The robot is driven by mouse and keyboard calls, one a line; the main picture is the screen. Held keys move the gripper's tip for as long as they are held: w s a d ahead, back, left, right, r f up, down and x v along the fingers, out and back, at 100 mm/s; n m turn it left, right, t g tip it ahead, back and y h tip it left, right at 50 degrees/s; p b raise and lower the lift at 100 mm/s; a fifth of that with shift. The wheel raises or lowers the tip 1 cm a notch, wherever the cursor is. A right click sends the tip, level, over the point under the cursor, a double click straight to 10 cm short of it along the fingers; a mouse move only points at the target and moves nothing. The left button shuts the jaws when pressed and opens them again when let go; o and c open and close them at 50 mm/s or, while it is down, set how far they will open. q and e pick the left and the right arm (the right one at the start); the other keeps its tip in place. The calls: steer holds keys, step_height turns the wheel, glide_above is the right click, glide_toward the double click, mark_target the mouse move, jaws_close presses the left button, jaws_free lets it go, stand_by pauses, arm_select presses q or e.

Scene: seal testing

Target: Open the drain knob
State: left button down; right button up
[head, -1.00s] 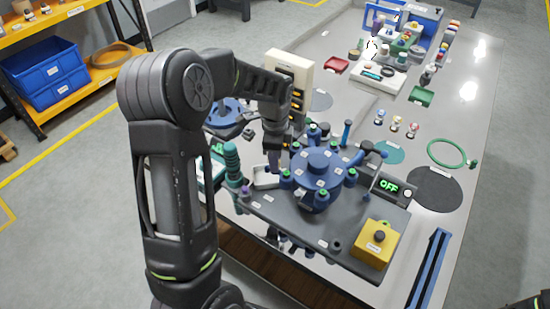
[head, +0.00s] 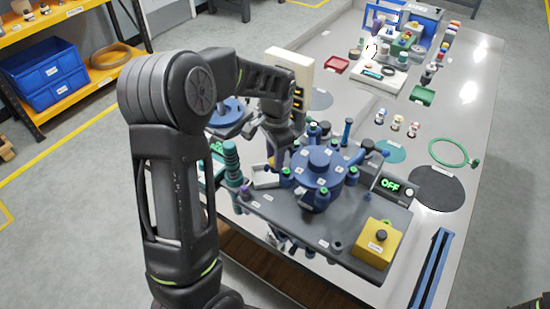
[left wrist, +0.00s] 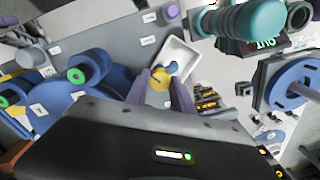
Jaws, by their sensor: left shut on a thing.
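The blue round test fixture (head: 318,170) with several green-ringed posts stands on a dark grey base plate (head: 290,222). In the head view my left gripper (head: 279,153) is low at its far left side, partly hidden by its own wrist. In the left wrist view my left gripper (left wrist: 161,88) is shut on a small yellow round knob (left wrist: 160,84), which appears to be the drain knob. The knob sits between the fingers, by a white tray (left wrist: 180,58) holding a blue piece. The knob is hidden in the head view.
A teal ribbed cylinder (head: 231,160) stands close left of the gripper. A cream panel (head: 300,65) rises behind the wrist. A yellow box with a black button (head: 375,244) and a display reading OFF (head: 392,187) are at the right.

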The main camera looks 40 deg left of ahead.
arm_select(q)
steer(key=n, duration=0.5)
steer(key=shift+n+b, duration=0.3)
steer(key=n, duration=0.5)
steer(key=shift+n, duration=0.3)
steer(key=c, duration=1.1)
jaws_free()
